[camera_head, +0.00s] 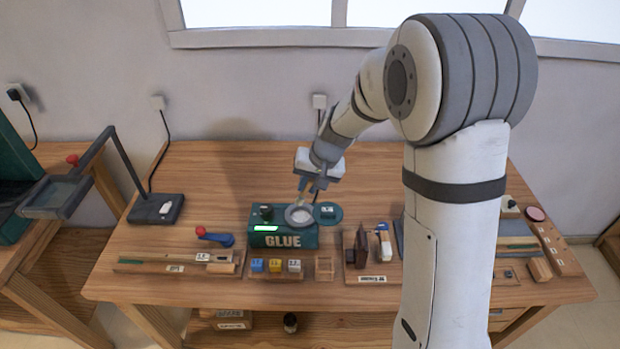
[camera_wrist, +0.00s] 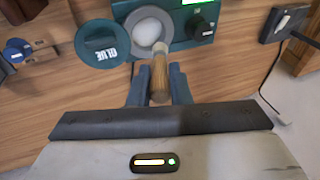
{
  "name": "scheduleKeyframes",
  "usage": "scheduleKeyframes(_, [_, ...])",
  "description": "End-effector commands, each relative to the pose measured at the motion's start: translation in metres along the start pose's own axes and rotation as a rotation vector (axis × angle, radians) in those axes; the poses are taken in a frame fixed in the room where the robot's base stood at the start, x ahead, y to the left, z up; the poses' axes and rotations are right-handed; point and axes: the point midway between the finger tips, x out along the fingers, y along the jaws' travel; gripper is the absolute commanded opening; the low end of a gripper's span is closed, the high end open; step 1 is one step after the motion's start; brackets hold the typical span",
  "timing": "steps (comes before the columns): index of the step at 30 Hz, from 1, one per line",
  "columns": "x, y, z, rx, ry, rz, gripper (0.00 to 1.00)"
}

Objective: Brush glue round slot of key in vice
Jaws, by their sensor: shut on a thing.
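My gripper (camera_head: 310,186) is over the green glue box (camera_head: 283,238), shut on a brush with a wooden handle (camera_wrist: 159,79). In the wrist view the brush's pale tip end reaches the round glue pot (camera_wrist: 150,27), which holds white glue; whether the bristles are in the glue I cannot tell. The pot's opening (camera_head: 299,215) also shows in the head view. A blue clamp-like piece with a red knob (camera_head: 215,238) stands left of the glue box, just behind a long wooden strip with a white-topped piece (camera_head: 203,257). I cannot make out the key's slot.
A round green lid marked GLUE (camera_wrist: 102,43) lies beside the pot. Small blue, yellow and white blocks (camera_head: 275,265) stand in front of the box. A wooden rack with upright tools (camera_head: 371,262) is to the right. A lamp-like stand (camera_head: 156,208) is at the left.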

Motion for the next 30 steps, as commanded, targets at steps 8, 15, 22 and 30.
scheduleKeyframes(8, [0.027,0.009,0.005,0.002,-0.002,0.001,0.00])
scheduleKeyframes(15, [0.048,0.016,0.009,0.003,-0.002,0.001,0.00])
scheduleKeyframes(22, [0.051,0.018,0.009,0.003,-0.001,0.001,0.00])
scheduleKeyframes(30, [0.051,0.018,0.009,0.003,-0.001,0.001,0.00])
